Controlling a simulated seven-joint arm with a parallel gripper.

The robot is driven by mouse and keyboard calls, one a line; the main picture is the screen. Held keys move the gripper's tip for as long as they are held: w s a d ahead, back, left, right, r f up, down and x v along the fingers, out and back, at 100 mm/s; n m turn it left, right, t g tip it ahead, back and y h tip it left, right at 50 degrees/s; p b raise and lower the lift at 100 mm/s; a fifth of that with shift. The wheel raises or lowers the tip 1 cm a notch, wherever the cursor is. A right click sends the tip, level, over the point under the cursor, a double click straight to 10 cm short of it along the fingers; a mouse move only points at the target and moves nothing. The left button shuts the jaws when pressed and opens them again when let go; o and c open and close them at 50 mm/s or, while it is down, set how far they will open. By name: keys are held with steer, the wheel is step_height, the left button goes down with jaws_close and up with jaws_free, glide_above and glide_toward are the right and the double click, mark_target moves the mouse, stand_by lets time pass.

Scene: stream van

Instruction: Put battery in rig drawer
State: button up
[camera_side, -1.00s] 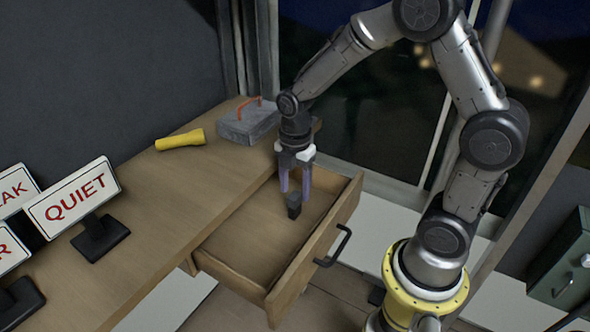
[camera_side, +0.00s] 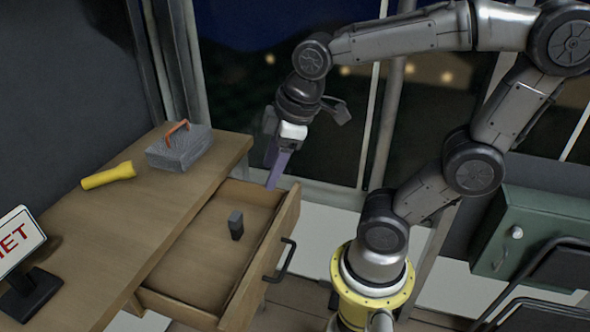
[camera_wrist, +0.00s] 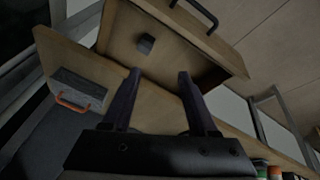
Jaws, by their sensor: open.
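The battery (camera_side: 236,225), a small dark grey block, stands inside the open rig drawer (camera_side: 178,299), apart from the drawer's walls. It also shows in the wrist view (camera_wrist: 146,43), beyond my fingers. The drawer is wooden, pulled out from under the desk top, with a black handle (camera_side: 280,261) on its front. My gripper (camera_side: 274,172) is above the far end of the drawer, open and empty, tilted and clear of the battery. Its two purple-grey fingers show apart in the wrist view (camera_wrist: 156,75).
On the wooden desk (camera_side: 120,225) are a yellow flashlight (camera_side: 108,176), a grey box with an orange handle (camera_side: 180,148) and a sign on a black stand (camera_side: 20,245). A green cabinet (camera_side: 545,235) is at the right. Space above the drawer's near half is clear.

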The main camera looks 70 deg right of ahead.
steer(key=s+m, duration=0.1)
steer(key=s+m+t, duration=0.1)
steer(key=s+m, duration=0.3)
steer(key=shift+a+r+t, duration=0.25)
steer(key=shift+a+t, duration=0.05)
steer(key=shift+a, duration=0.05)
stand_by(0.8)
